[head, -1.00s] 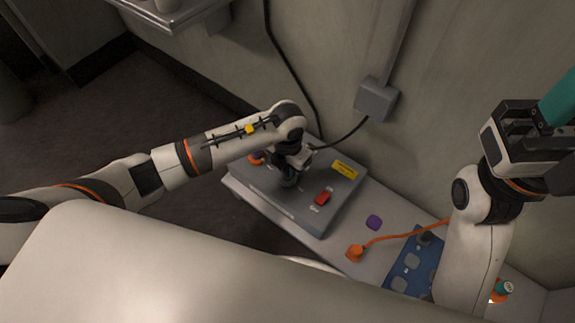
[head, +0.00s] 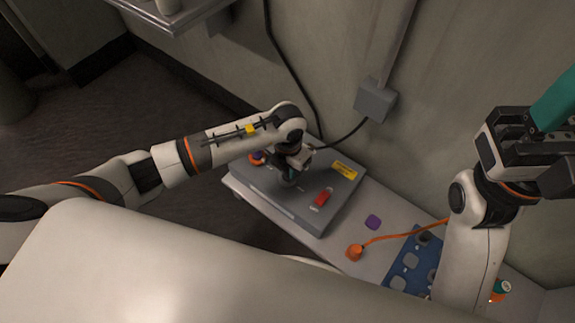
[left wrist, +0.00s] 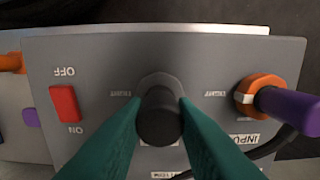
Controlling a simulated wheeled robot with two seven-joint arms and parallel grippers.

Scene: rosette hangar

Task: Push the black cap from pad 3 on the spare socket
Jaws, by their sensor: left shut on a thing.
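My left gripper (head: 290,177) is over the grey box (head: 262,192) on the bench. In the left wrist view its teal fingers (left wrist: 160,118) are shut on the black cap (left wrist: 159,125), one on each side. The cap is in front of a grey socket ring (left wrist: 160,80) between two small labels. The cap hides most of the socket, and I cannot tell if the cap is seated in it. The blue mat with pads (head: 398,282) lies to the right, partly behind my right arm. My right gripper (head: 545,118) is raised at the right edge; its fingertips are cut off.
The box carries a red switch (head: 323,198), a yellow label (head: 344,170) and an orange-ringed socket (left wrist: 260,95) with a purple plug (left wrist: 290,108). An orange plug (head: 355,252) with a cord and a purple piece (head: 373,222) lie on the bench. The wall is close behind.

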